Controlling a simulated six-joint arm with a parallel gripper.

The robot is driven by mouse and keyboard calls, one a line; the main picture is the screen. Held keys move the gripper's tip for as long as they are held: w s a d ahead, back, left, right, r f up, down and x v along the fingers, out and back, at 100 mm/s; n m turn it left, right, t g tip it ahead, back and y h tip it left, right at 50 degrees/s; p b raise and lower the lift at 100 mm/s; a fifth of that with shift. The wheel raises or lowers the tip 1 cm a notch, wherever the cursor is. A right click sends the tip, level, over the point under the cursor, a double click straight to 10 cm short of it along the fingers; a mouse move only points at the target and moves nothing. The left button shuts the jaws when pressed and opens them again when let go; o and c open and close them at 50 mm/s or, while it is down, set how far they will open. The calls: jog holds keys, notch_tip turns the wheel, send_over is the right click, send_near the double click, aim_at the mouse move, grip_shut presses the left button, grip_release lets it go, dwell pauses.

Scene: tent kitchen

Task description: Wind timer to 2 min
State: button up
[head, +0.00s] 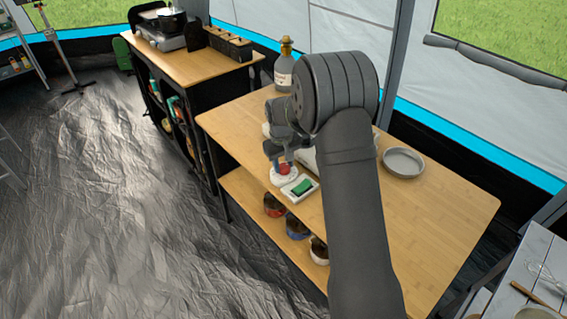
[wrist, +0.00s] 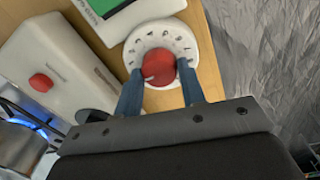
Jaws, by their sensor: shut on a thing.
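The timer (wrist: 182,40) is a round white dial with dark marks around its rim and a red knob (wrist: 159,68) in the middle. A small pale pointer mark shows on the knob; I cannot read its setting. In the head view the timer (head: 284,179) lies flat near the table's left edge. My gripper (wrist: 162,78) has its two blue fingers shut on the red knob, one on each side. In the head view my gripper (head: 283,162) reaches down over the timer, and my arm hides part of the table behind it.
A white pad with a green top (head: 302,188) lies close beside the timer. In the wrist view a white appliance with a red button (wrist: 41,83) stands to the left. A bottle (head: 285,68) and a round grey dish (head: 403,163) are on the table (head: 449,205). Bowls sit on the shelf below.

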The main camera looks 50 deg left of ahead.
aim_at(281, 165)
jog(key=shift+m, duration=0.3)
jog(key=m, duration=0.4)
jog(key=shift+w+m, duration=0.1)
jog(key=shift+m, duration=0.2)
jog(key=m, duration=0.4)
jog(key=shift+m, duration=0.4)
jog(key=shift+r, duration=0.1)
jog(key=o, duration=1)
jog(key=r, duration=1.1)
jog(key=a+r, duration=0.1)
jog(key=r, duration=0.5)
jog(key=shift+s+r, duration=0.15)
jog(key=shift+s, duration=0.05)
